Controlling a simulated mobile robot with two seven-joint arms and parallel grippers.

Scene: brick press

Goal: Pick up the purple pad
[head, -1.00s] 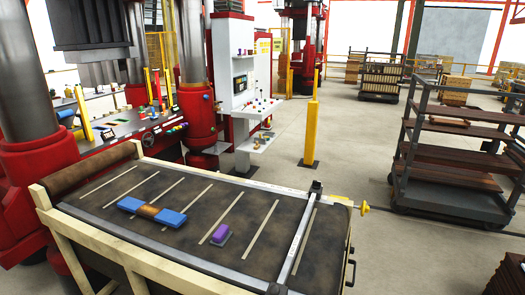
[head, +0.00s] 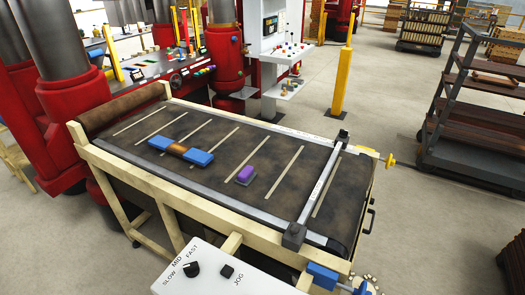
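The purple pad (head: 247,171) sits on top of a small grey block, on the dark belt of the conveyor table (head: 215,199). It lies right of the middle of the belt, beside a pale stripe. A blue bar with a brown middle (head: 180,149) lies on the belt to the left of the pad and a little farther back, apart from it. Neither of my grippers is in the head view.
A metal crossbar (head: 322,190) spans the belt to the right of the pad. A control box (head: 215,270) with a knob stands at the front. Red press columns (head: 70,110) rise at the left. A shelf rack (head: 475,100) stands at the right.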

